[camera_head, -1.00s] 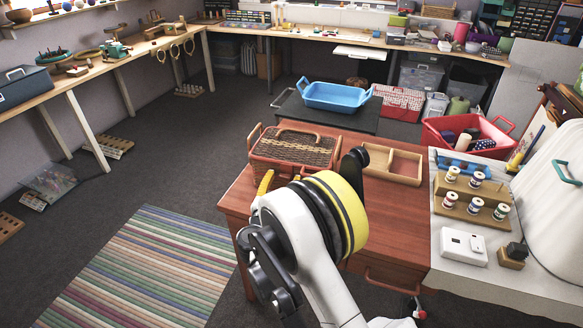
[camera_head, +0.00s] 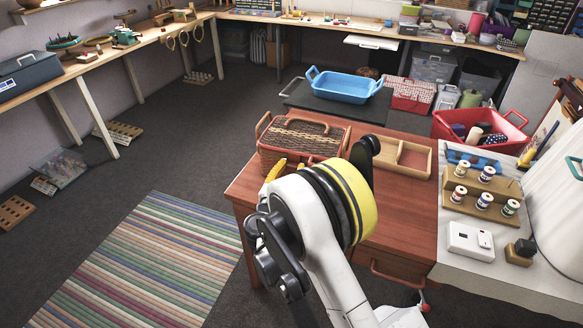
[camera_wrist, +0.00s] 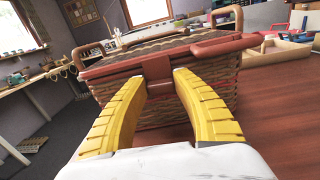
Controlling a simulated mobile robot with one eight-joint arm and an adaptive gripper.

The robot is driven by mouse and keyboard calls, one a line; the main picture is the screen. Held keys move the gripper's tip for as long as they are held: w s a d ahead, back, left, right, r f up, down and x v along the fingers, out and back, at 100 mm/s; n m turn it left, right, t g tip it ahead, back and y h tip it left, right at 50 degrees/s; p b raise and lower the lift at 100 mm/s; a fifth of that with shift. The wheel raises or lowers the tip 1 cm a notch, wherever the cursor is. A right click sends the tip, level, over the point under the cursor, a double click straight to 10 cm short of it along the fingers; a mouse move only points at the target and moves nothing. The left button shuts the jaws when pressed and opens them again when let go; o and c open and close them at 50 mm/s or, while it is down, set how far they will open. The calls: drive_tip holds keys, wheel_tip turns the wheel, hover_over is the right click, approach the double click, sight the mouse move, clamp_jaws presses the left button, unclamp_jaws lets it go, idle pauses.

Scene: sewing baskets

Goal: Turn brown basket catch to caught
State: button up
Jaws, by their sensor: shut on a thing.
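The brown basket (camera_head: 304,146) is a woven basket with a reddish-brown rim and handles, upright on the reddish wooden desk. It also fills the middle of the wrist view (camera_wrist: 205,98). Its catch (camera_wrist: 158,70) is a brown strap-like tab at the middle of the front rim. My gripper (camera_wrist: 159,78) has its yellow fingers on either side of the catch and is shut on it. In the head view, my arm hides most of the gripper and the catch; a yellow finger shows at the basket's near left corner.
A divided wooden tray (camera_head: 407,156) stands right of the basket. A blue tray (camera_head: 346,88) is on a dark table behind. A spool rack (camera_head: 481,198) and a red crate (camera_head: 520,128) are at the right. The desk's front right is bare.

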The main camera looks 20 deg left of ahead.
drive_tip(key=m, duration=0.4)
drive_tip(key=shift+d, duration=0.15)
drive_tip(key=m, duration=0.5)
drive_tip(key=shift+d+f, duration=0.1)
drive_tip(key=m, duration=0.4)
drive_tip(key=shift+f, duration=0.1)
drive_tip(key=shift+f+m, duration=0.1)
drive_tip(key=shift+m, duration=2)
drive_tip(key=o, duration=1.2)
drive_tip(key=shift+s, duration=0.1)
